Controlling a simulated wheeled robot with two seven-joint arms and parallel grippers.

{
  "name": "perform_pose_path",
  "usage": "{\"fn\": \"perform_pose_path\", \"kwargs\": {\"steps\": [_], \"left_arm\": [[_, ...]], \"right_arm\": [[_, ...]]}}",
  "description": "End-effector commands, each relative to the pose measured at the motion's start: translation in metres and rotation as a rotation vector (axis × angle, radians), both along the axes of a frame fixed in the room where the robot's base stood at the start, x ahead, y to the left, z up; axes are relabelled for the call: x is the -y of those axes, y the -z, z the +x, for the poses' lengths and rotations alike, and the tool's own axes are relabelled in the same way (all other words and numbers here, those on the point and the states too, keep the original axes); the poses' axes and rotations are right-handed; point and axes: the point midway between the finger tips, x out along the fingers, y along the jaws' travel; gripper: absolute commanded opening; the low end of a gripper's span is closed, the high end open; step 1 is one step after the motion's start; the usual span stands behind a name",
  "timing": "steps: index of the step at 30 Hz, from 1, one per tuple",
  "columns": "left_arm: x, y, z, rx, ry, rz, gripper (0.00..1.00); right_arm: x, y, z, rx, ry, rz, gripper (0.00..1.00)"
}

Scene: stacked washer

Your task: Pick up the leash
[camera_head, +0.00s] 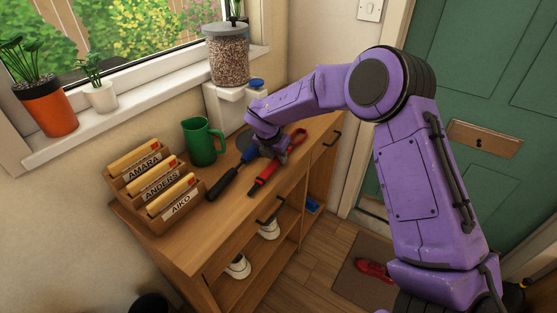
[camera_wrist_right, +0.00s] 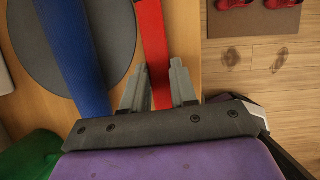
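A red leash (camera_head: 264,178) with a dark end lies along the wooden cabinet top, its loop toward the back right. In the right wrist view the red strap (camera_wrist_right: 151,35) runs between my two fingers. My right gripper (camera_head: 276,148) is low over the cabinet top at the strap; in the right wrist view its grey fingertips (camera_wrist_right: 160,80) stand close on either side of the strap. I cannot tell whether they press on it. A blue strap-like item with a dark end (camera_head: 226,177) lies just left of it. My left gripper is not in view.
A green mug (camera_head: 203,142) and a letter rack (camera_head: 154,191) with name labels stand left on the cabinet top (camera_head: 222,218). A grey disc (camera_wrist_right: 113,18) lies under the blue item. A jar of kibble (camera_head: 228,62) stands behind. Red shoes (camera_head: 374,270) lie on the floor mat.

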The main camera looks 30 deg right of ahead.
Motion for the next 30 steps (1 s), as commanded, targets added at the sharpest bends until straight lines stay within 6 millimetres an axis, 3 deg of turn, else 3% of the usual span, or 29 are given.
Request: {"fn": "perform_pose_path", "kwargs": {"steps": [11, 14, 18, 25, 30], "left_arm": [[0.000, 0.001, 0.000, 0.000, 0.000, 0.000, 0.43], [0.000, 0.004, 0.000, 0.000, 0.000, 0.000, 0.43], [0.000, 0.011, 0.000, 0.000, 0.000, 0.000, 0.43], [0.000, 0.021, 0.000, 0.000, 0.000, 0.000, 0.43], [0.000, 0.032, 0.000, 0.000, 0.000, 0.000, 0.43]], "right_arm": [[0.000, -0.002, 0.000, 0.000, 0.001, 0.000, 0.00], [0.000, -0.009, 0.000, 0.002, 0.001, 0.001, 0.00], [-0.001, -0.033, 0.000, 0.005, 0.001, 0.003, 0.00], [-0.046, -0.094, -0.028, 0.006, -0.002, 0.000, 0.00], [-0.088, -0.112, -0.055, 0.003, -0.004, -0.002, 0.00]]}}
